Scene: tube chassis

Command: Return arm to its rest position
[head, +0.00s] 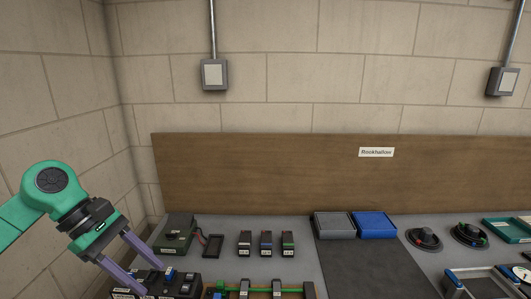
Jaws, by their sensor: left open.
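My left arm, green with a dark wrist, comes in from the left edge. Its left gripper (153,281) has two purple fingers spread apart and pointing down to the right. The fingertips are over or beside a dark block-like device (182,284) at the table's lower left. I cannot tell whether they touch it. Nothing is clearly held between the fingers. My right gripper is out of view.
A dark green box (174,232) stands behind the gripper. Several small modules (265,243) stand in a row right of it. Grey (335,224) and blue (374,224) bins sit by the wooden backboard (260,175). The dark mat (370,268) is clear.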

